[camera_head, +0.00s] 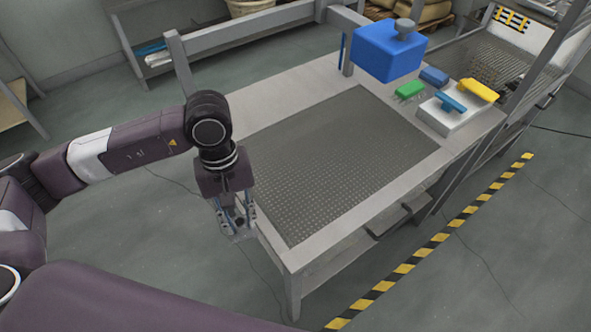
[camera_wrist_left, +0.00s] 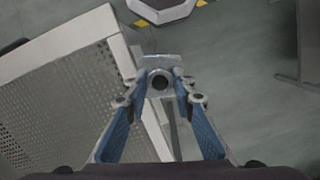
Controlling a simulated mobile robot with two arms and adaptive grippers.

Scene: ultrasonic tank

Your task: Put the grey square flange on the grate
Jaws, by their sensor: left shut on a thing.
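The grey square flange (camera_wrist_left: 157,62) has a round dark hole. It is held between the blue fingers of my left gripper (camera_wrist_left: 160,98) in the left wrist view. In the head view my left gripper (camera_head: 236,219) points down beside the table's near left edge, and the flange (camera_head: 241,236) shows small and partly hidden at its fingertips. The grate (camera_head: 340,165) is the grey perforated panel set in the table top, to the right of the gripper. It also shows at the left of the left wrist view (camera_wrist_left: 60,105). My right gripper is not in view.
The table's pale frame (camera_head: 330,247) borders the grate, which looks bare. At the far right are a blue box (camera_head: 388,52), a green brush (camera_head: 410,88), a yellow item (camera_head: 479,89) and a white block (camera_head: 447,119). A rail stands along the back.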

